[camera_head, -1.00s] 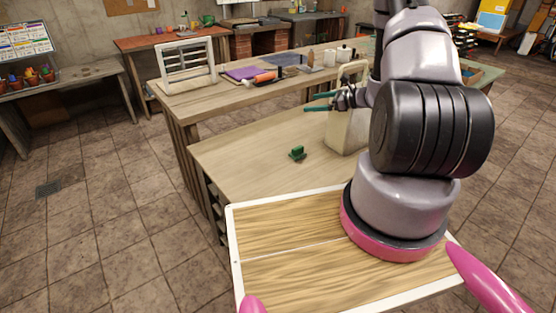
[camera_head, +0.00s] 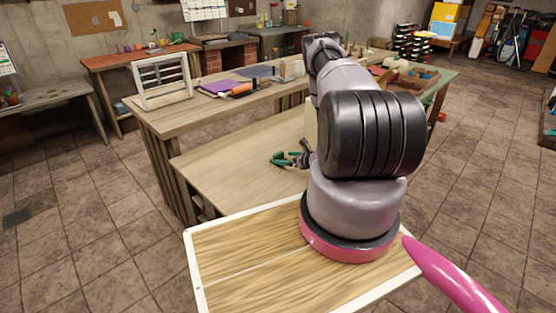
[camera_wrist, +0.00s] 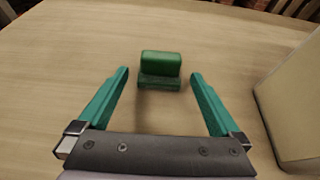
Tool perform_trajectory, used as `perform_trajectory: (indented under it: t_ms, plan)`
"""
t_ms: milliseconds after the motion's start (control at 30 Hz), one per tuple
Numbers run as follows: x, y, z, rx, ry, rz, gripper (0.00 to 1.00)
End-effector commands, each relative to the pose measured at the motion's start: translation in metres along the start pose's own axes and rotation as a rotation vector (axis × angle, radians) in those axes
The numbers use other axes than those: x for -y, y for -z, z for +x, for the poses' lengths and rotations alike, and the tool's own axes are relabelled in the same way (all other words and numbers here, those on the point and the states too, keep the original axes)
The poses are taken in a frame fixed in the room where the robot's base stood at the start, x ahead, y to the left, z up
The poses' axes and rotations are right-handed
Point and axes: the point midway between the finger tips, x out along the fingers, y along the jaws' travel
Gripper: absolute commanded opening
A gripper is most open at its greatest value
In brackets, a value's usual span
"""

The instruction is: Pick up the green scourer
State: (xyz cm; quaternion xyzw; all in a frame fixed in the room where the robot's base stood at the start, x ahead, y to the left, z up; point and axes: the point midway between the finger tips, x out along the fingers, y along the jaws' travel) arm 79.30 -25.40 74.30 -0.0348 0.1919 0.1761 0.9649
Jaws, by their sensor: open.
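The green scourer (camera_wrist: 160,66) lies on the wooden ledge, a small block with a bright green upper part and a darker green lower part. In the wrist view it is just beyond my fingertips and centred between them. My gripper (camera_wrist: 159,76) is open and empty, with its two teal fingers apart and pointing toward the scourer. In the head view my gripper (camera_head: 283,158) is low over the ledge, and the scourer is hard to separate from the teal fingers there.
A pale box-like container (camera_wrist: 295,100) stands on the ledge right of my gripper, partly hidden behind my arm in the head view. A higher shelf behind holds a white frame (camera_head: 162,80) and a purple item (camera_head: 215,88). The ledge (camera_head: 225,165) is clear to the left.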

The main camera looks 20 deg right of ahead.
Motion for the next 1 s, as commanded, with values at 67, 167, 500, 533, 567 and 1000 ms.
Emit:
perform_trajectory:
  t_ms: [67,167,500,533,567,1000]
  plan:
    - [-0.001,0.000,0.009,0.001,-0.002,-0.002,1.00]
    - [-0.002,0.001,0.025,0.000,-0.004,-0.003,1.00]
    - [0.000,0.001,0.051,0.000,-0.001,-0.001,1.00]
    - [0.000,0.001,0.051,0.000,-0.001,-0.001,1.00]
    - [0.000,0.000,0.051,0.000,-0.001,-0.001,1.00]
    - [0.000,0.000,0.051,0.001,-0.001,-0.001,0.24]
